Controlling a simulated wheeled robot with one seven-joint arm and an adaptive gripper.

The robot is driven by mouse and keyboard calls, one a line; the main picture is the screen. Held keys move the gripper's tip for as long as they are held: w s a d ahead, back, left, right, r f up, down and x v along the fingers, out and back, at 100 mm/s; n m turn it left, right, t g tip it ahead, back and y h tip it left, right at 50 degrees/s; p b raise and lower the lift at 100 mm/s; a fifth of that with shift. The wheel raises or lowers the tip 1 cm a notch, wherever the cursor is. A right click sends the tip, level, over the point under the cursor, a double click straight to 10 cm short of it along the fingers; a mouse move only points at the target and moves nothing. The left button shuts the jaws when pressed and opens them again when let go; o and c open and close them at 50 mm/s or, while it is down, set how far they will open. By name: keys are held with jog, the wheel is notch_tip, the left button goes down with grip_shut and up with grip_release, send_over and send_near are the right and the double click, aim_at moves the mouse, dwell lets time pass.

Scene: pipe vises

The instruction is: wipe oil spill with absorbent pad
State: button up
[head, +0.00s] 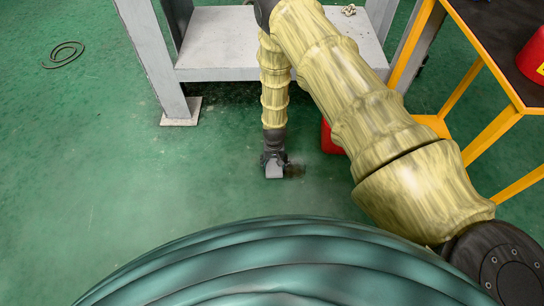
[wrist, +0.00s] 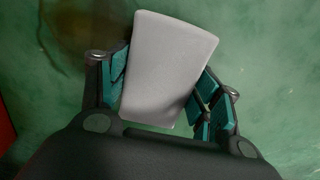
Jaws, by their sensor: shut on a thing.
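My gripper (head: 273,163) is low over the green floor, pointing down. It is shut on a light grey absorbent pad (head: 274,172). In the wrist view the pad (wrist: 168,65) sits between the two teal-lined fingers of my gripper (wrist: 165,85) and sticks out past them. A dark oil spill (head: 294,170) lies on the floor just right of the pad in the head view. In the wrist view a brown stain of the spill (wrist: 92,25) shows at the upper left, beside the pad and partly hidden by it and a finger. I cannot tell whether the pad touches the floor.
A grey steel bench (head: 222,72) with a low shelf stands behind. A yellow-framed table (head: 480,145) with a dark top is at the right, holding a red object (head: 533,58). A red item (head: 330,138) sits behind my arm. A coil (head: 63,54) lies at the far left.

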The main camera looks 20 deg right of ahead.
notch_tip(320, 180, up, 4)
jog(key=shift+d+f+p, duration=0.15)
jog(key=shift+f+p, duration=0.1)
jog(key=shift+p, duration=0.35)
jog(key=shift+r+p, duration=1.9)
jog(key=shift+r, duration=0.45)
